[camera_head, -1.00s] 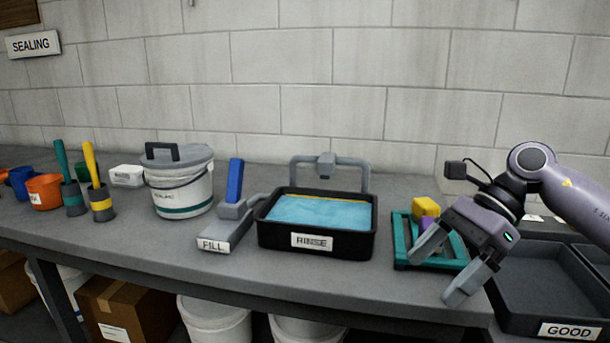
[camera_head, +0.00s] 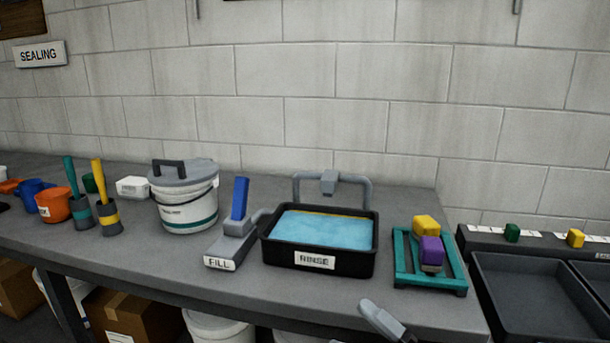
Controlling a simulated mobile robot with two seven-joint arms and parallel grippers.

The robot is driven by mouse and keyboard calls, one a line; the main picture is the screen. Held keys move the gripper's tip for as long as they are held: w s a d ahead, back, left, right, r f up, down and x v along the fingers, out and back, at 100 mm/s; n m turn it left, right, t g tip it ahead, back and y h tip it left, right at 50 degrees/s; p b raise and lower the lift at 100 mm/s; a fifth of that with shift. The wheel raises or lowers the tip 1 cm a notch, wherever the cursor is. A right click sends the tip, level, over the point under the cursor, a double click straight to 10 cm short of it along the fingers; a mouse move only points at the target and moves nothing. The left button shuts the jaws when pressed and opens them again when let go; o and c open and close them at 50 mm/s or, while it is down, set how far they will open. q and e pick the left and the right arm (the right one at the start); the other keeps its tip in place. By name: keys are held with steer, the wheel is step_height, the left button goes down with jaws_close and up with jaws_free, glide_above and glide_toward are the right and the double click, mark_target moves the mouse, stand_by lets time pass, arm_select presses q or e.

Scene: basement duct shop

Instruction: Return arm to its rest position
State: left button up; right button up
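One grey fingertip (camera_head: 385,320) of my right gripper shows at the bottom edge, in front of the bench and below the teal rack (camera_head: 402,262). The rest of that gripper and its arm are out of the frame, so its opening is hidden. Nothing is visible at the fingertip. My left gripper is not in view. The rack holds a yellow block (camera_head: 426,226) and a purple block (camera_head: 431,252), both apart from the fingertip.
The black RINSE basin (camera_head: 317,262) with blue water stands mid-bench, beside the FILL lever base (camera_head: 219,262). A lidded bucket (camera_head: 187,209) and several small pots stand left. Dark trays (camera_head: 530,300) lie at right. The bench's front strip is clear.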

steer(key=s+d+f+m+g+h+p, duration=0.1)
steer(key=s+d+f+m+h, duration=0.3)
steer(key=s+f+m+h, duration=0.1)
steer(key=s+d+f+m+g+h+p, duration=0.1)
steer(key=s+d+f+m+h, duration=0.3)
steer(key=f+m, duration=0.6)
steer(key=s+d+f+m+g+h, duration=0.2)
steer(key=s+d+f+m+h, duration=0.2)
steer(key=s+f+m, duration=0.3)
steer(key=shift+s+f+m+h+p, duration=0.3)
steer(key=shift+s+h+p, duration=0.1)
steer(key=shift+s+h, duration=0.4)
steer(key=shift+d, duration=0.1)
